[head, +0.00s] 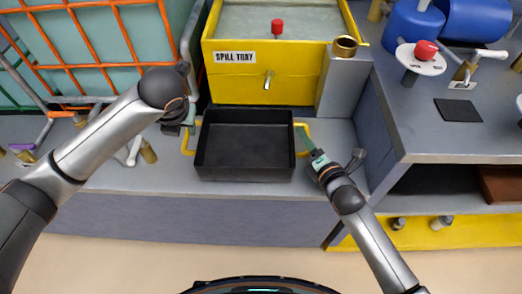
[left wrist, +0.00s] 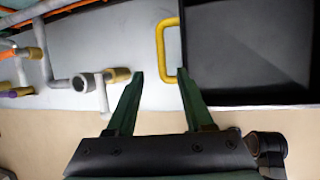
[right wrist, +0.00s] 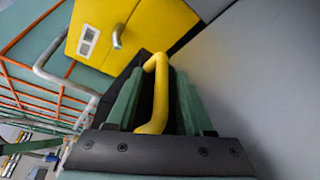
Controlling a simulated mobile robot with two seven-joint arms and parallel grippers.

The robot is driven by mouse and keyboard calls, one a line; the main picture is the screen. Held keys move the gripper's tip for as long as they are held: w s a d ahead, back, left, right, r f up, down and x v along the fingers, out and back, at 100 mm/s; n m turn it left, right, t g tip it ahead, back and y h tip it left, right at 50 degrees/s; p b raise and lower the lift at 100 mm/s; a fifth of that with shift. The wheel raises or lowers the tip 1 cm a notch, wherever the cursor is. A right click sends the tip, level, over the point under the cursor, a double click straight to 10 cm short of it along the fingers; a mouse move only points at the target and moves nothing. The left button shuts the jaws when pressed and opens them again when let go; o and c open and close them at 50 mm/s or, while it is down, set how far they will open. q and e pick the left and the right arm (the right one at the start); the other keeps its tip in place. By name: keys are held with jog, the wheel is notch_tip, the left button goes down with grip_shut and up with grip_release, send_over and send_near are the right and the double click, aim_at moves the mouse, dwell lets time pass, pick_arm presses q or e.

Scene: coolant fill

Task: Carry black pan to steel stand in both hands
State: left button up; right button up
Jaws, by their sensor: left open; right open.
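The black pan (head: 245,135) is an empty rectangular tray on the grey bench, with a yellow handle at its left (head: 186,142) and right (head: 303,127). It also shows in the left wrist view (left wrist: 250,45). My left gripper (head: 190,127) is open at the left handle; in the left wrist view the handle (left wrist: 160,45) lies just ahead, between the fingertip lines. My right gripper (head: 304,140) is open; in the right wrist view the right handle (right wrist: 153,100) is between its fingers. I cannot tell for sure which thing is the steel stand.
A yellow spill tray box (head: 290,85) stands just behind the pan, beside a grey block (head: 340,92) with a brass cup (head: 345,46). A caged tank (head: 90,45) is at the back left. A grey counter (head: 410,120) rises at right. Pipe fittings (left wrist: 85,82) lie left of the pan.

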jog(key=shift+s+d, duration=0.1)
jog(key=shift+s, duration=0.15)
pick_arm(q)
jog(key=shift+v, duration=0.9)
pick_arm(e)
jog(key=v, duration=1.1)
jog(key=shift+s+d+r, duration=0.1)
jog(key=shift+s, duration=0.15)
pick_arm(q)
jog(key=shift+s, duration=0.1)
